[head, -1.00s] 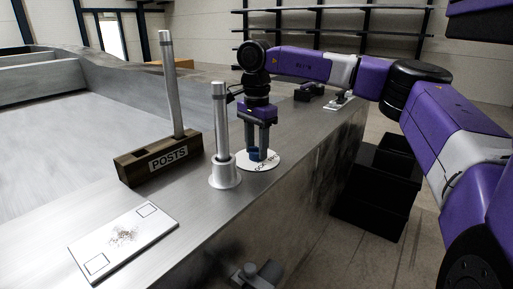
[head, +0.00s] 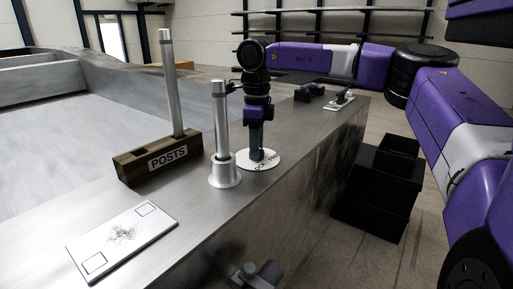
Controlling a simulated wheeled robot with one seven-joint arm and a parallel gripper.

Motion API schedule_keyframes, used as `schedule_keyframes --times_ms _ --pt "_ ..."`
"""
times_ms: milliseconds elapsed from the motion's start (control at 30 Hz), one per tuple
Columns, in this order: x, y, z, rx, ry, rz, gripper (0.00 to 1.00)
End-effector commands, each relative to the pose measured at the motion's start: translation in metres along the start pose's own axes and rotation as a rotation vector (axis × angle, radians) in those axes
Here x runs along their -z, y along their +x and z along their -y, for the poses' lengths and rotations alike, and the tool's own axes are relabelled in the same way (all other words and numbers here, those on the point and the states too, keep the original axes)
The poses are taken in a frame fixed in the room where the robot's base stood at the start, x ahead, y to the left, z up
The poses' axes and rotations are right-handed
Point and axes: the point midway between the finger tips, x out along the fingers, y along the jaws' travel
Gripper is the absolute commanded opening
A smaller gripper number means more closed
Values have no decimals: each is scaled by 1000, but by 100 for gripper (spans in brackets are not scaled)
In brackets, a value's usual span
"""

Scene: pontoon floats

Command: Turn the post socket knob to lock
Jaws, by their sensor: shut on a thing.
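The post socket (head: 224,174) is a grey flanged cup on the metal bench, with a silver post (head: 221,118) standing upright in it. Just right of and behind it, a round white plate (head: 266,165) with dark lettering lies on the bench. My gripper (head: 257,154) points straight down over this plate, shut on a small blue knob (head: 257,155) at its middle. The fingers hide most of the knob, and part of the lettering is covered.
A wooden block (head: 130,168) marked POSTS holds another upright post (head: 172,90) at the left. A white board (head: 122,240) lies at the front left. Small dark fixtures (head: 310,93) stand farther back on the bench. Black bins (head: 378,190) stand on the floor at right.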

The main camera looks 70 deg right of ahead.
Motion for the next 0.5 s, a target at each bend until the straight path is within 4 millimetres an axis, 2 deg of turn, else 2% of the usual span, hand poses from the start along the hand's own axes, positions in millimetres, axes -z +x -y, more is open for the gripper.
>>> schedule_keyframes --times_ms 200,500 --pt "1 -1 1 3 191 -2 0" --pt "0 -1 1 2 378 0 0"
